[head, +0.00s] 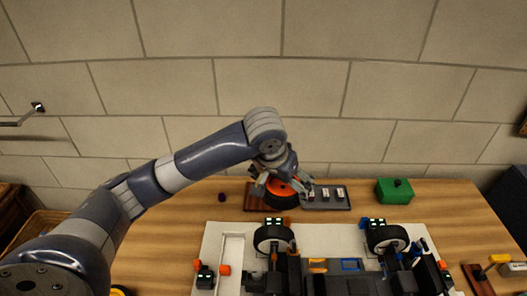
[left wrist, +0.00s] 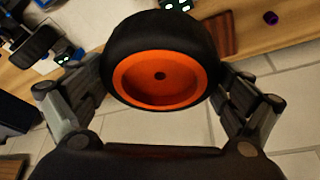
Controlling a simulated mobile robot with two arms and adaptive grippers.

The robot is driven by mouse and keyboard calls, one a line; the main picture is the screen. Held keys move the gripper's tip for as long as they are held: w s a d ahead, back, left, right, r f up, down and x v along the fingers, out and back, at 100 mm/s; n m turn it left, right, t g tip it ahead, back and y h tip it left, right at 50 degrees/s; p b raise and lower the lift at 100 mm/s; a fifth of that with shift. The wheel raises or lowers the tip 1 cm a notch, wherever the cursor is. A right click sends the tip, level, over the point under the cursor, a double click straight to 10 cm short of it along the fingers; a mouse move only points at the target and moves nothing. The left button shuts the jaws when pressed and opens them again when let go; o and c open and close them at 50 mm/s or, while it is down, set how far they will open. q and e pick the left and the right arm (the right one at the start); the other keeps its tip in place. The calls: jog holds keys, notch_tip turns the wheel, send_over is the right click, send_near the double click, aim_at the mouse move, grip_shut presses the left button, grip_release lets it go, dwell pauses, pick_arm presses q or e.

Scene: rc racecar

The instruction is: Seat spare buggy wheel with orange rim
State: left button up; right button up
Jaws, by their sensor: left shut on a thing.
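The spare wheel (head: 280,196), a black tyre with an orange rim, is between the fingers of my left gripper (head: 276,183) at the back of the table. In the left wrist view the wheel (left wrist: 160,80) faces me rim first, with a small dark hub hole, and the fingers press on the tyre from both sides. I cannot tell whether it touches the brown wooden stand (head: 252,203) beside it. The buggy (head: 330,270) lies in front on a pale mat (head: 213,245), with two black wheels raised along its far side. My right gripper is not in view.
A grey tray (head: 342,206) with small metal parts lies right of the wheel. A green box (head: 394,191) stands further right. A small purple piece (head: 222,197) is at left. Dark green-lit devices stand around the buggy. A tiled wall rises behind the table.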

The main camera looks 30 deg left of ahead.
pick_arm(q)
jog(key=shift+m, duration=0.8)
jog(key=w+a+f+p, duration=0.2)
jog(key=w+a, duration=0.2)
jog(key=w+a+f+p, duration=0.1)
jog(key=w+a+f, duration=0.2)
jog(key=a, duration=0.1)
jog(key=w+a+f+p, duration=0.2)
jog(key=w+a+f, duration=0.1)
jog(key=w, duration=0.1)
jog(key=shift+w+a+f+p, duration=0.25)
jog(key=shift+w+a+p, duration=0.05)
jog(key=shift+a+p, duration=0.1)
jog(key=shift+f+b, duration=0.95)
jog(key=shift+f, duration=0.9)
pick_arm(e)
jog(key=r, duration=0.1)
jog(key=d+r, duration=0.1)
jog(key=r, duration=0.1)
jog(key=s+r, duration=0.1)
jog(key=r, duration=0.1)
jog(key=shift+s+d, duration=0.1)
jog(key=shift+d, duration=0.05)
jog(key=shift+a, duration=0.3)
